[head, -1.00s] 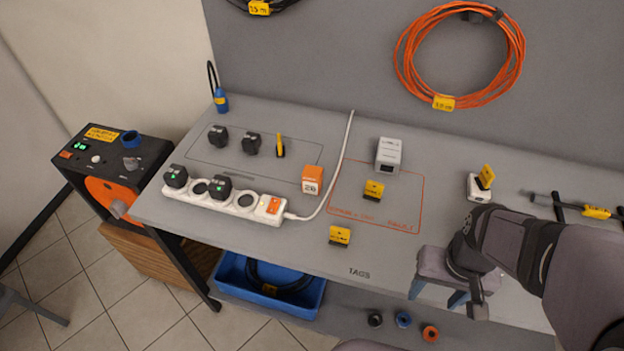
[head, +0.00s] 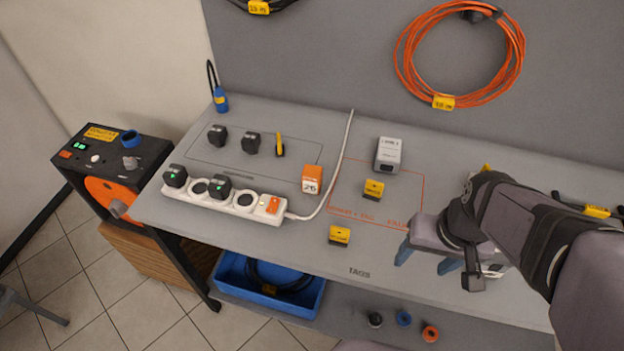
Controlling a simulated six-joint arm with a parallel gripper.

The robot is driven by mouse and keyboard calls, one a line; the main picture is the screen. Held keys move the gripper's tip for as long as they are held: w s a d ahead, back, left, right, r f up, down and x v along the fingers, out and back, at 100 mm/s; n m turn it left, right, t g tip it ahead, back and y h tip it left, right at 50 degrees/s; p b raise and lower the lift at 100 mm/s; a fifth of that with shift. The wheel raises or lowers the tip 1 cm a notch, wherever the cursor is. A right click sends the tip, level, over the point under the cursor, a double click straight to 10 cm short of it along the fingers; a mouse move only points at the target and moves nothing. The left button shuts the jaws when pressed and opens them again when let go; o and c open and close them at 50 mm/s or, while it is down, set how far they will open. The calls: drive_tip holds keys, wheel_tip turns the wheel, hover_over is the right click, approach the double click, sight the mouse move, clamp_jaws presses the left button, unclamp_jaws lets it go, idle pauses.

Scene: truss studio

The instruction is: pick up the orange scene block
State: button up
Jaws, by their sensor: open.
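The orange scene block (head: 312,179) is a small cube with an orange top and a white, marked front face. My gripper (head: 425,262) is at the right of the bench, well apart from the block. Its two blue-grey fingers are spread and point down, with nothing seen between them. My arm hides part of the bench's right end.
The bench front near the tags is mostly clear.

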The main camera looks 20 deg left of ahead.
drive_tip(key=w+a+n+t+y, duration=0.1)
drive_tip(key=w+a+t+y, duration=0.15)
drive_tip(key=w+a, duration=0.6)
drive_tip(key=w+a+t+y, duration=0.1)
drive_tip(key=w+a+t, duration=0.4)
drive_tip(key=a, duration=0.6)
drive_tip(key=t+h+b, duration=0.2)
drive_tip(key=t, duration=0.1)
hover_over(310, 177)
drive_tip(key=shift+d+r+m, duration=0.2)
drive_tip(key=shift+r+m, duration=0.1)
drive_tip(key=shift+m, duration=0.1)
drive_tip(key=f, duration=0.1)
drive_tip(key=s+f+t+h, duration=0.1)
drive_tip(key=f, duration=0.1)
drive_tip(key=f+t+h, duration=0.1)
drive_tip(key=f, duration=0.1)
drive_tip(key=shift+s+a+f+m, duration=0.1)
drive_tip(key=shift+s+a+m, duration=0.1)
drive_tip(key=shift+m, duration=0.1)
drive_tip(key=shift+p+x, duration=1.2)
drive_tip(key=shift+x, duration=2.55)
drive_tip(key=c, duration=1.2)
